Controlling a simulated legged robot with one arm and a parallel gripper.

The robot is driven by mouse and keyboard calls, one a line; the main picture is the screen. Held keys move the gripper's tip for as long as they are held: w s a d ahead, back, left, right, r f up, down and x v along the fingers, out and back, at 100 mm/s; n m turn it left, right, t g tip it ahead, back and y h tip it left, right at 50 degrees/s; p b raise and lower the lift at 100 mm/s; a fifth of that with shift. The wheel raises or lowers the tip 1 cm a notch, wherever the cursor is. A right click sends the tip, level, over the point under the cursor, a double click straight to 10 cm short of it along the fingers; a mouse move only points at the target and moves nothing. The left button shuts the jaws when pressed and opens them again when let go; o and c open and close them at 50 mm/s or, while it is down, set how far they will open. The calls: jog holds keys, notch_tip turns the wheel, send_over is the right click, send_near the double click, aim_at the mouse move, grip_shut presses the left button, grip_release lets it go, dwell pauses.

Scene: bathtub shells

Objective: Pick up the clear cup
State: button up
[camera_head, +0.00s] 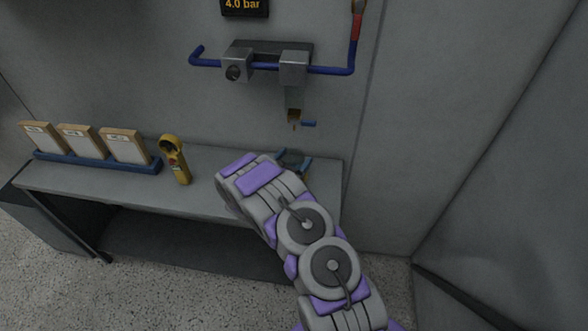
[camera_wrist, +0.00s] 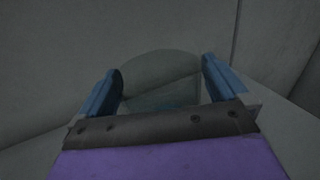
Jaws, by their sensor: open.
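The clear cup (camera_wrist: 160,78) is a see-through, faintly grey-green shape with a rounded outline in the wrist view. It lies between the two blue fingers of my gripper (camera_wrist: 162,70), which are spread apart on either side of it. I cannot tell whether either finger touches it. The gripper body hides the near, lower part of the cup. In the head view my gripper (camera_head: 294,161) is over the right end of the grey bench (camera_head: 211,202), with the cup only dimly visible between the fingers, partly hidden by my arm.
A yellow handheld device (camera_head: 175,160) stands on the bench left of my gripper. A blue rack (camera_head: 95,162) holds wooden-framed cards further left. A blue pipe with metal blocks (camera_head: 265,66) and a hanging nozzle (camera_head: 294,116) is on the wall above. Floor is clear in front.

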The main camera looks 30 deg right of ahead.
jog(key=shift+a, duration=0.2)
jog(key=c, duration=0.4)
jog(key=shift+r, duration=0.1)
jog(key=c, duration=0.5)
